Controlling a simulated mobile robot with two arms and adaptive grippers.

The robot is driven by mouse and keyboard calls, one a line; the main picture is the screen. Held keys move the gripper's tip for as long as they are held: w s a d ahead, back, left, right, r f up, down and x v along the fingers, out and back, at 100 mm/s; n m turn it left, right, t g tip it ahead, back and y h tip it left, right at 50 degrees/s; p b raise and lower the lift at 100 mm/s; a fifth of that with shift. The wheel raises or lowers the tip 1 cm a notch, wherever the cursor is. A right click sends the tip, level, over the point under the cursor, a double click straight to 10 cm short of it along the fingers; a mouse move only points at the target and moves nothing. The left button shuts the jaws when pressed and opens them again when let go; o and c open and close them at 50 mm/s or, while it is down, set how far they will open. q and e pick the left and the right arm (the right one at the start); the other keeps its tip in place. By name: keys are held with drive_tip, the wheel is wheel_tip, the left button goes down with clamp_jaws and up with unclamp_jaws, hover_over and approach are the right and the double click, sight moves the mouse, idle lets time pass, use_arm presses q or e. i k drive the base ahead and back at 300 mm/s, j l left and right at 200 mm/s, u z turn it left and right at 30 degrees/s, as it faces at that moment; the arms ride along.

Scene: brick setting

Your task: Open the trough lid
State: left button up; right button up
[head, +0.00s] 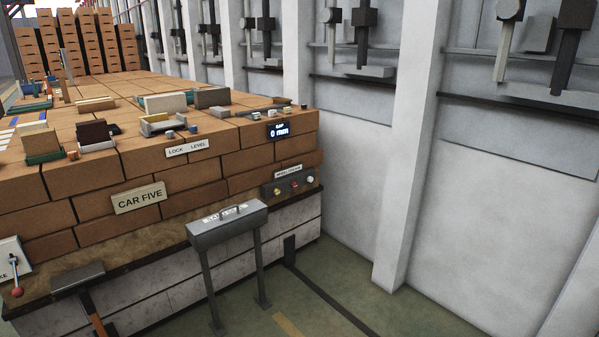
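A grey metal trough (230,232) stands on thin legs in front of the brick-stacked car, near the middle of the head view. Its lid (250,208) lies flat over the top and looks closed. Neither of my grippers shows in this view. The inside of the trough is hidden by the lid.
The brick car with a "CAR FIVE" sign (139,197) stands behind the trough. A knob panel (288,184) is mounted on it to the right. A red-knobbed lever (16,280) and a grey block-headed tool (78,277) are at lower left. Green floor (330,290) lies open at right.

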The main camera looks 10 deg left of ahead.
sight(226, 215)
drive_tip(key=i+j+u, duration=0.1)
drive_tip(key=i+u, duration=0.15)
drive_tip(key=i, duration=0.45)
drive_tip(key=i+l+u, duration=0.1)
drive_tip(key=i+u, duration=0.15)
drive_tip(key=i, duration=0.5)
drive_tip(key=i+l+u, duration=0.25)
drive_tip(key=i, duration=0.45)
